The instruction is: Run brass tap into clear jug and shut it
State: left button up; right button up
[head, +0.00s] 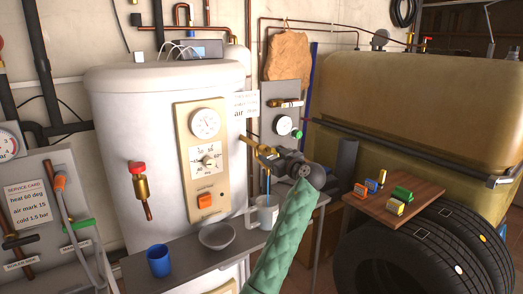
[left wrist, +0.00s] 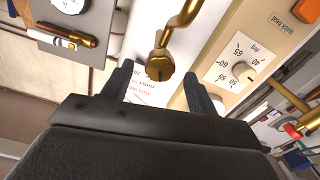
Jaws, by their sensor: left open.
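The brass tap (head: 256,146) sticks out from the right side of the white boiler. A thin blue stream (head: 268,184) runs from below it down to the clear jug (head: 264,211), which stands upright on the grey shelf. How full the jug is I cannot tell. My left gripper (head: 276,154) is at the tap from the right, partly covering it. In the left wrist view the open fingers (left wrist: 158,82) stand on either side of the tap's round brass knob (left wrist: 160,65), apart from it. My right gripper is not in view.
A grey bowl (head: 217,237) and a blue cup (head: 159,261) stand left of the jug on the shelf (head: 190,264). A dial panel (head: 203,155) is on the boiler. Right of my arm, a wooden board (head: 396,198) with small coloured blocks rests on tyres (head: 425,250).

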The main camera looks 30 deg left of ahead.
aim_at(267, 152)
pick_arm(q)
jog(key=p+x, duration=0.1)
jog(key=x, duration=0.4)
jog(key=shift+w+a+r, duration=0.1)
jog(key=shift+a+r, duration=0.05)
jog(key=shift+a, duration=0.25)
jog(key=shift+w+a+p, duration=0.3)
jog(key=shift+a, duration=0.35)
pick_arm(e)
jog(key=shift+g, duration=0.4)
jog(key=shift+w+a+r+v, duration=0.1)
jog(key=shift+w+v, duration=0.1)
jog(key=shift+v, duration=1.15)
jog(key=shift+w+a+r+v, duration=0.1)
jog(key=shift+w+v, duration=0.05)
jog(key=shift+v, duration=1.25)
pick_arm(q)
jog(key=shift+c, duration=0.2)
